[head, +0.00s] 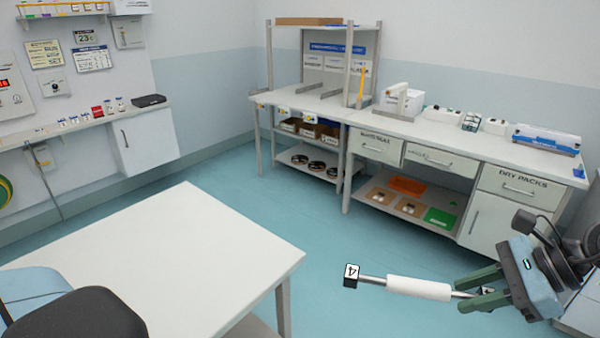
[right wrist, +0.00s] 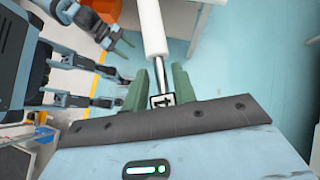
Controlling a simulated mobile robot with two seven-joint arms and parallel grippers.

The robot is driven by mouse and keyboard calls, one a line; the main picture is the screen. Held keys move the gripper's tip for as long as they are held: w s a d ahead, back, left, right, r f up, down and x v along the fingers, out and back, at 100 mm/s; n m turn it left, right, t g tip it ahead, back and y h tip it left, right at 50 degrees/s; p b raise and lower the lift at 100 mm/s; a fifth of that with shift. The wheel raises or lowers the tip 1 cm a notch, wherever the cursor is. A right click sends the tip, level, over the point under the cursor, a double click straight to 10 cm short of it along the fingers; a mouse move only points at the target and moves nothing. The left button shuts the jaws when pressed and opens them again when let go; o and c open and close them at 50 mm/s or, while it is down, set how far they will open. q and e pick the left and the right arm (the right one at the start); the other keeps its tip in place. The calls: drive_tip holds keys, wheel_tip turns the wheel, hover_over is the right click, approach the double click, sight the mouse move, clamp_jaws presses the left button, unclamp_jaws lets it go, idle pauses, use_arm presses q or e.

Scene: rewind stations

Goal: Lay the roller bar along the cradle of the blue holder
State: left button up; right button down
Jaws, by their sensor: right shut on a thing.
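The roller bar has a white sleeve (head: 418,288), thin metal ends and a white cube marked 4 (head: 351,275) at its left end. My right gripper (head: 480,297) is shut on its right metal end and holds it in the air, roughly level, above the floor. In the right wrist view the bar's sleeve (right wrist: 152,28) runs away from the fingers, with a marked cube (right wrist: 162,100) between them. A blue holder with a pale top (head: 545,142) stands on the back right bench; its cradle is too small to make out. My left arm shows partly in the right wrist view.
A bare white table (head: 150,265) stands at the lower left, left of the bar. The back bench (head: 470,150) has drawers, several small devices and a lower shelf with coloured trays. Open blue floor (head: 250,180) lies between the table and the benches.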

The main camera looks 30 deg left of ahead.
use_arm(q)
drive_tip(key=s+a+n+y, duration=0.1)
drive_tip(key=s+a, duration=0.3)
drive_tip(key=s, duration=0.3)
drive_tip(key=shift+r+t+y, duration=0.2)
drive_tip(key=shift+t+y, duration=0.2)
drive_tip(key=shift+c, duration=1.4)
drive_tip(key=shift+s, duration=0.15)
drive_tip(key=shift+c, duration=0.2)
use_arm(e)
drive_tip(key=s+d+f+m+t+h, duration=0.1)
drive_tip(key=s+d+f+m+t, duration=0.1)
drive_tip(key=s+f+m+t, duration=0.4)
drive_tip(key=m+t, duration=0.1)
drive_tip(key=m, duration=0.2)
drive_tip(key=shift+d+h, duration=0.3)
drive_tip(key=shift+d, duration=0.1)
